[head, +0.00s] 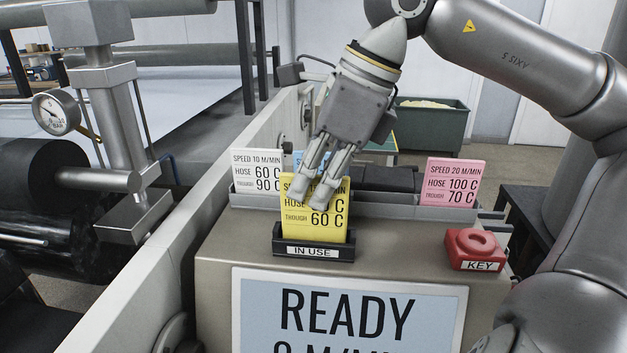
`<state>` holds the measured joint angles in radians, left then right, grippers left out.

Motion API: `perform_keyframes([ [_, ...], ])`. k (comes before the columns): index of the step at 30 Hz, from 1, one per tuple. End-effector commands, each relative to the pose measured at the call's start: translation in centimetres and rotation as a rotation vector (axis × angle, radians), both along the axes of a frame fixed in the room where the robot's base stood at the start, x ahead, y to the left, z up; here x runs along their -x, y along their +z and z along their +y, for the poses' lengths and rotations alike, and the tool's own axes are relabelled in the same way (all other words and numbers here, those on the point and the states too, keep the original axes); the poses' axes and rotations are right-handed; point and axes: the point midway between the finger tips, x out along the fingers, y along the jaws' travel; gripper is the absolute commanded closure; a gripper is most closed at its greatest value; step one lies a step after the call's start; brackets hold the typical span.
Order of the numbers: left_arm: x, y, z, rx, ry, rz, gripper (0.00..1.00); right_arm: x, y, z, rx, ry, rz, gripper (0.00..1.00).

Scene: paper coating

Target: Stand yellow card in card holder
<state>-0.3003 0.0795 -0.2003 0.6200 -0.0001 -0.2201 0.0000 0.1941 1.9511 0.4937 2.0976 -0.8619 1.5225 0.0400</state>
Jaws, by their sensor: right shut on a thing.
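The yellow card (312,232) is upright in the head view, with its lower edge at the black card holder (282,254) labelled IN USE. The holder's front lip hides the card's bottom edge, so I cannot tell how deep it sits. My right gripper (311,189) reaches down from above and is shut on the upper part of the card, covering some of its print. My left gripper is not in view.
A grey rack (391,208) behind holds a white card (257,171) at left and a pink card (450,183) at right; a blue card (299,160) is mostly hidden. A red KEY block (476,243) sits right on the console. The READY screen (348,310) is in front.

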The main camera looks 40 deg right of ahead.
Motion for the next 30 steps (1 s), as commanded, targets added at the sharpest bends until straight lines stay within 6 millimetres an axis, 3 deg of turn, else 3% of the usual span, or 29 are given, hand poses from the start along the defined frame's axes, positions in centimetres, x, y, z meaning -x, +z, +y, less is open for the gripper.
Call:
perform_keyframes([
  [26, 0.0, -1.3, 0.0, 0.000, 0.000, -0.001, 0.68, 0.0, -1.5, 0.0, 0.000, 0.000, 0.000, 1.00],
  [27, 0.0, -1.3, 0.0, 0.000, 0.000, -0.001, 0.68, 0.0, -1.5, 0.0, 0.000, 0.000, 0.000, 0.88],
  [30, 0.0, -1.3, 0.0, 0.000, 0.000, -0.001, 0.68, 0.0, -1.5, 0.0, 0.000, 0.000, 0.000, 0.75],
])
